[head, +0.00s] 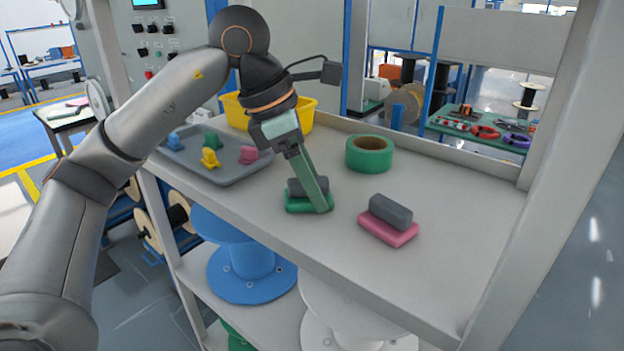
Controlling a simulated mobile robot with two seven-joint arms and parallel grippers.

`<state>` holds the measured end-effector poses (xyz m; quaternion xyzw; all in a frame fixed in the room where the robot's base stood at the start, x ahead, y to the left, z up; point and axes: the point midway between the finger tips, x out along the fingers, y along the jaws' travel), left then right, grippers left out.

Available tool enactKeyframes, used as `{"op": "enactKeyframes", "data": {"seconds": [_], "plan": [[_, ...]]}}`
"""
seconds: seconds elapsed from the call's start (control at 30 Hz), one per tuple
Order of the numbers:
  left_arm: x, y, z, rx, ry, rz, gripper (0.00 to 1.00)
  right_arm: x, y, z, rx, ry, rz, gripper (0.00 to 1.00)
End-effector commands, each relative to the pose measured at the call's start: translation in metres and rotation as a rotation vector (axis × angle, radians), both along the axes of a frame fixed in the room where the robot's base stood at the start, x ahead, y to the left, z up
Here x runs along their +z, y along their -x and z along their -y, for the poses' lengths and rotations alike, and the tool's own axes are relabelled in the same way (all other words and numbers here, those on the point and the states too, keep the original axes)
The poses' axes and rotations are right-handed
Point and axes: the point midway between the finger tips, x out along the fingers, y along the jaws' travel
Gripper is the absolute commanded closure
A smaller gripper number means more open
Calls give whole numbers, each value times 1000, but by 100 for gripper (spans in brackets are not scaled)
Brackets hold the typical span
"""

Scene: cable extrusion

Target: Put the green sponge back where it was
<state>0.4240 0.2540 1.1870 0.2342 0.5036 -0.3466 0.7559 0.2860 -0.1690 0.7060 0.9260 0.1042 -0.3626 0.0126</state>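The green sponge (296,207) has a green base and a grey block on top. It is on the white shelf, left of a pink sponge (387,235) of the same shape. My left gripper (322,205) reaches down to the green sponge from above. A finger crosses in front of its grey block and hides part of it. The far side of the grip is hidden, so I cannot tell if the fingers are closed on it. My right gripper is not in view.
A green tape roll (369,153) stands behind the sponges. A grey tray (226,174) with several small coloured pieces lies at left, with a yellow bin (304,112) behind it. The shelf (455,215) is clear at right; an upright post (545,190) bounds that side.

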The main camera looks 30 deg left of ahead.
Motion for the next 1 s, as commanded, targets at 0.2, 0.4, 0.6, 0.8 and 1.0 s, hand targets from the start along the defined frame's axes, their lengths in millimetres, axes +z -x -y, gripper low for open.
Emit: {"op": "enactKeyframes", "data": {"seconds": [0.2, 0.4, 0.6, 0.8, 1.0], "plan": [[0, 0, 0, 0, -1, -1, 9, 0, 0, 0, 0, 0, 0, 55], [0, 0, 0, 0, 0, 0, 9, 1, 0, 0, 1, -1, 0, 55], [11, 1, -2, 0, 2, 3, 9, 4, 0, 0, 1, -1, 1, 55], [28, 18, -23, 6, 0, 0, 9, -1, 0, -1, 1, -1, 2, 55], [28, 51, -59, 6, -1, 1, 9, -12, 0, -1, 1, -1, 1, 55]]}}
